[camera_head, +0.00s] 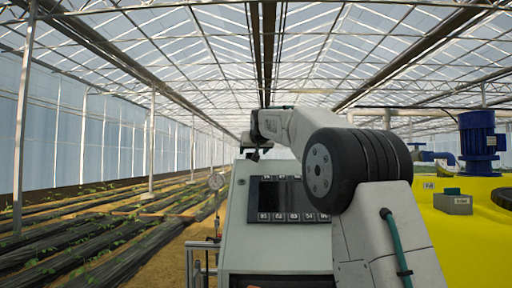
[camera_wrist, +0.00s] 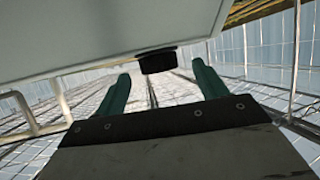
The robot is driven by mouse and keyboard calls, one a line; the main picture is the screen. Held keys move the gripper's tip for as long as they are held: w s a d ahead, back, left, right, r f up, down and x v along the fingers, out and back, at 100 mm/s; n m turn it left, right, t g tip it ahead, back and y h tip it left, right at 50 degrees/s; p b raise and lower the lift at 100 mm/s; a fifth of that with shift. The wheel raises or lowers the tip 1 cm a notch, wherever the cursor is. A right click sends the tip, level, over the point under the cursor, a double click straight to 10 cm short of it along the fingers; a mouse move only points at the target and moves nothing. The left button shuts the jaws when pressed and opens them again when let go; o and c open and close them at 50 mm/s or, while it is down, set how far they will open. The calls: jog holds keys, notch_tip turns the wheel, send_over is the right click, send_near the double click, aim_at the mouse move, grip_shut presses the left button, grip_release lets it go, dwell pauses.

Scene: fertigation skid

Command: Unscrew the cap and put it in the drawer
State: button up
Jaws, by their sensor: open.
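My gripper (camera_wrist: 161,69) is open in the wrist view, with its two green fingers apart. A short black round piece (camera_wrist: 157,61) shows in the gap between the fingertips, at the edge of a pale panel (camera_wrist: 90,35). It looks like a cap or knob; I cannot tell which, nor whether the fingers touch it. In the head view my arm reaches forward over a grey cabinet (camera_head: 238,225), and the gripper's fingers are not clear there. No drawer can be made out for certain.
The cabinet has a dark display (camera_head: 279,193) above a row of labelled buttons. A round gauge (camera_head: 216,181) stands left of it. At right is a yellow tank (camera_head: 470,235) with a blue motor (camera_head: 478,135) and a small grey box (camera_head: 453,203). Plant rows lie at left.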

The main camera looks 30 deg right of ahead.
jog(key=shift+x, duration=1.2)
jog(key=c, duration=1.1)
jog(key=shift+o, duration=0.2)
jog(key=shift+s+d+n+y, duration=0.1)
jog(key=shift+d+n+y, duration=0.25)
jog(key=shift+n+y, duration=0.5)
jog(key=shift+n+t+y, duration=0.4)
jog(key=shift+n+y, duration=0.25)
jog(key=shift+y, duration=0.2)
